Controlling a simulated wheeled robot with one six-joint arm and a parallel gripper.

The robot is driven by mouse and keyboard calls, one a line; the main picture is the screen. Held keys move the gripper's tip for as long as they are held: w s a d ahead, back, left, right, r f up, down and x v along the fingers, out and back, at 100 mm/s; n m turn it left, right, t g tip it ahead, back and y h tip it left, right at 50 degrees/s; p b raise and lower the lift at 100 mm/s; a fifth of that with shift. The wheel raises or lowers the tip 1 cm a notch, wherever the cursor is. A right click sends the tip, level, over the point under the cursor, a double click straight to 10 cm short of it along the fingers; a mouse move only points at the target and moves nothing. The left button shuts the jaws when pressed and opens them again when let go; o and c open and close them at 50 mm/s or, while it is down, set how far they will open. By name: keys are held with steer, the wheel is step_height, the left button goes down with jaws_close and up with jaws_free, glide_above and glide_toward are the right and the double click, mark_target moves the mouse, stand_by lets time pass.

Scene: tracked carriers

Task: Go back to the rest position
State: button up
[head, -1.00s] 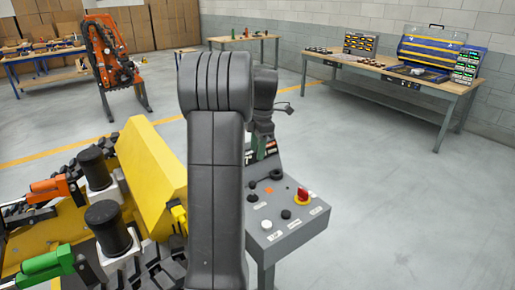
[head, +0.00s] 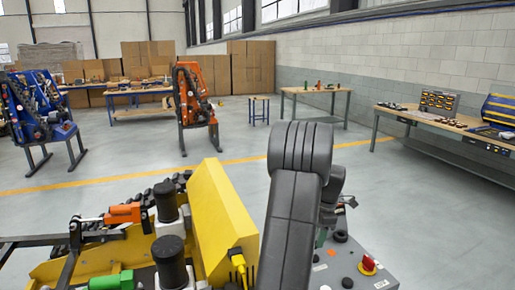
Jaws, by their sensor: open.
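My dark grey arm stands upright in the head view, over the front of the control box. My gripper (head: 322,236) shows only in part at the right edge of the arm, small and dark, above the grey control box (head: 375,281). The arm hides most of its jaws. I see nothing held in it.
A yellow tracked carrier (head: 226,212) with black cylinders, an orange connector (head: 122,213) and a green connector (head: 112,281) stands close at left. A red button (head: 368,264) tops the control box. Workbenches (head: 450,130) line the right wall. Open grey floor lies beyond the carrier.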

steer(key=shift+a+f, duration=0.2)
steer(key=shift+f, duration=1.4)
steer(key=shift+r, duration=0.15)
step_height(320, 180, up, 13)
steer(key=d+b, duration=0.1)
steer(key=d, duration=0.1)
steer(key=f, duration=0.4)
steer(key=a+f, duration=0.1)
steer(key=f, duration=0.4)
steer(key=a+f, duration=0.1)
steer(key=f, duration=0.3)
steer(key=shift+a+f+p, duration=0.15)
steer(key=shift+f+p, duration=0.15)
steer(key=shift+f, duration=0.05)
steer(key=shift+a+f+h+b, duration=0.1)
steer(key=shift+a+h+b, duration=0.05)
steer(key=shift+h+b, duration=0.35)
steer(key=shift+s+a+t+h+b, duration=0.3)
steer(key=shift+a+h+b, duration=0.1)
steer(key=shift+b, duration=0.5)
steer(key=h+b, duration=0.1)
steer(key=b, duration=0.2)
steer(key=a+h+b, duration=0.1)
steer(key=b, duration=0.2)
steer(key=a+t+h+b, duration=0.1)
steer(key=b, duration=0.2)
steer(key=shift+s+f, duration=0.25)
steer(key=shift+s, duration=0.05)
